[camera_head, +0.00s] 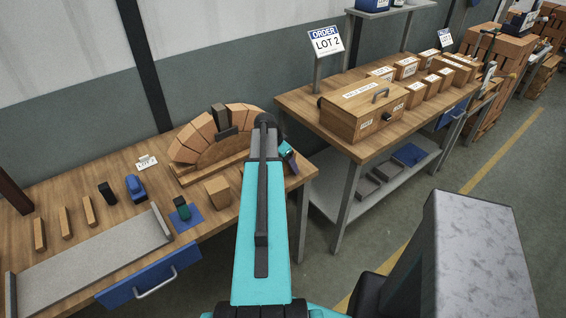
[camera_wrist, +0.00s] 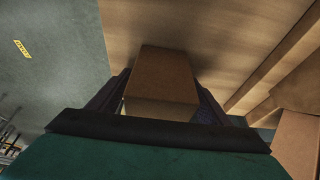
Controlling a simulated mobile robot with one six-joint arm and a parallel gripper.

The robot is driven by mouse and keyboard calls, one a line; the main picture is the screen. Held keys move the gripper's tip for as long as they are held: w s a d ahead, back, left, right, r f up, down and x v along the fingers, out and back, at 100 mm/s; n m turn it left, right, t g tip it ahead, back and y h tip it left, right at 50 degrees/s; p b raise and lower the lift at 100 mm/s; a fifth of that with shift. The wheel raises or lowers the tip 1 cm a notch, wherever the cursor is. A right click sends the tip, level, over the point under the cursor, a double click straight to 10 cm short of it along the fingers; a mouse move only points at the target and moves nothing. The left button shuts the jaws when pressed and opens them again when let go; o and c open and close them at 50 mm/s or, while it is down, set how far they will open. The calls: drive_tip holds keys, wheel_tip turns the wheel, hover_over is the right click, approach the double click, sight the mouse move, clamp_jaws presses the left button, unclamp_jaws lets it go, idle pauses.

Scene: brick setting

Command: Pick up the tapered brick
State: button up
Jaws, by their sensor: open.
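In the wrist view a brown brick (camera_wrist: 162,82) stands on the wooden bench, narrower at its far end; I take it for the tapered brick, though perspective may add to the taper. My gripper (camera_wrist: 160,98) is open, with one dark finger on each side of this brick. I cannot tell whether the fingers touch it. In the head view my gripper (camera_head: 288,154) is partly hidden by my turquoise arm, near the bench's right end. The brick between the fingers is hidden there.
A brick arch (camera_head: 213,137) on a wooden base stands left of my arm. A loose tan block (camera_head: 217,193), a blue pad (camera_head: 187,218), a grey tray (camera_head: 95,258) and several thin bricks lie further left. A second bench with a wooden box (camera_head: 362,112) stands right, across a gap.

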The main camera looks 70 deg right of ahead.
drive_tip(key=c, duration=1.4)
drive_tip(key=shift+o, duration=0.2)
drive_tip(key=shift+r, duration=0.15)
drive_tip(key=shift+r+b, duration=0.8)
drive_tip(key=shift+r, duration=0.55)
drive_tip(key=shift+s+a+r, duration=0.15)
drive_tip(key=shift+r, duration=0.1)
drive_tip(key=s+a+b, duration=0.6)
drive_tip(key=s+a, duration=0.1)
drive_tip(key=a, duration=0.3)
drive_tip(key=shift+s+r, duration=0.35)
drive_tip(key=shift+r, duration=0.1)
